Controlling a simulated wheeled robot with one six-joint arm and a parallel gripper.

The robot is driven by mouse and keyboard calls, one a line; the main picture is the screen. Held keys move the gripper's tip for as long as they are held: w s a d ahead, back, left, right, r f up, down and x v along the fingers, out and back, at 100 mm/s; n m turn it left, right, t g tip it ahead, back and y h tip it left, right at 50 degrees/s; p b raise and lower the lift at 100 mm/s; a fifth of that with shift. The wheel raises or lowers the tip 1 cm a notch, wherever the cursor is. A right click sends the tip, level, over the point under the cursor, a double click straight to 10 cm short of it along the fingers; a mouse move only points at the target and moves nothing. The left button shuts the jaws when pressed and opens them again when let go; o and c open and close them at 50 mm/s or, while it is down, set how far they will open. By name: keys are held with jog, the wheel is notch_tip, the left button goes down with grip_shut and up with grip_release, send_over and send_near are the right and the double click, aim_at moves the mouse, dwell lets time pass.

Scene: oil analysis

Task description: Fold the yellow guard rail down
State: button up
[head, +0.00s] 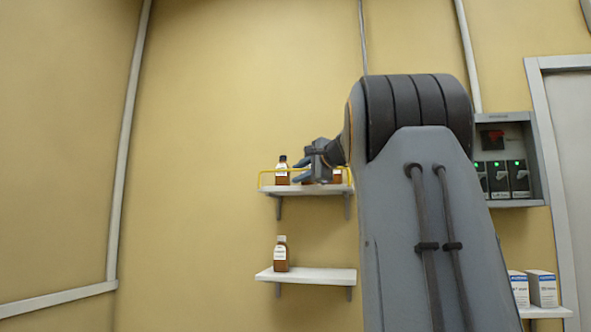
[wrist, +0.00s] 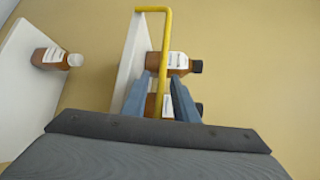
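The yellow guard rail (head: 265,171) stands upright along the front of the upper white shelf (head: 285,190). In the wrist view the rail (wrist: 167,30) is a thin bar, and its long run passes between my two blue fingers. My gripper (head: 302,172) is at the front of the upper shelf, and in the wrist view (wrist: 161,80) its fingers are apart, one on each side of the rail. I cannot tell whether either finger touches it. Part of the rail is hidden behind my gripper in the head view.
Brown bottles stand behind the rail: one with a dark cap (head: 282,174) and another (head: 337,176) partly hidden by my gripper. A lower shelf (head: 310,275) holds one brown bottle (head: 281,257). A wall unit with green lights (head: 508,170) hangs right of my arm.

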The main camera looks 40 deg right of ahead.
jog(key=shift+w+f, duration=0.1)
jog(key=shift+w, duration=0.45)
grip_shut()
jog(key=shift+s+a, duration=0.1)
jog(key=shift+a, duration=0.15)
jog(key=shift+d, duration=0.15)
jog(key=shift+f+b, duration=0.1)
jog(key=shift+b, duration=0.8)
